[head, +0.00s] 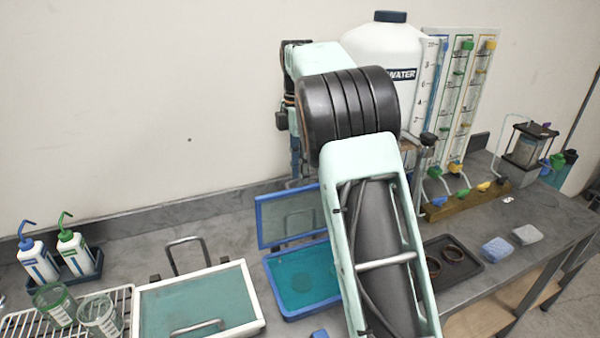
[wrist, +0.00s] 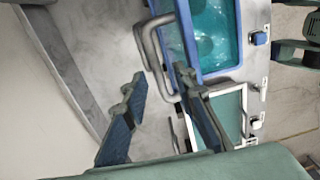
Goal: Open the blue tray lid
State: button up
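The blue tray (head: 297,310) sits on the bench with teal contents. Its blue-framed lid (head: 262,222) stands raised, roughly upright, at the tray's back edge. In the wrist view the tray (wrist: 238,40) is at the top, and the lid (wrist: 178,38) shows nearly edge-on with its grey bar handle (wrist: 149,48) standing out. My gripper (wrist: 160,85) is open, its two dark fingers apart. The handle's lower end lies close to the fingertips, partly between them; I cannot tell whether they touch. In the head view my arm hides part of the tray and lid.
A white-framed tray (head: 258,301) with a closed green lid stands left of the blue tray. Wash bottles (head: 38,262) and a wire rack (head: 15,325) are farther left. A large water jug (head: 385,45) and a dark tray (head: 478,279) are right.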

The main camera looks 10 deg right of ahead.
grip_shut()
dwell(0.4)
jog(key=shift+w+a+f+p, duration=0.15)
jog(key=shift+w+p, duration=0.65)
jog(key=shift+p, duration=0.3)
jog(key=shift+w+a+f+p, duration=0.1)
jog(key=shift+w+a+p, duration=0.1)
jog(key=shift+w+p, duration=0.8)
jog(key=shift+w+a+f+p, duration=0.15)
jog(key=shift+w+p, duration=0.5)
jog(key=shift+p, duration=0.6)
grip_release()
jog(key=shift+s+f, duration=0.1)
jog(key=shift+f, duration=0.05)
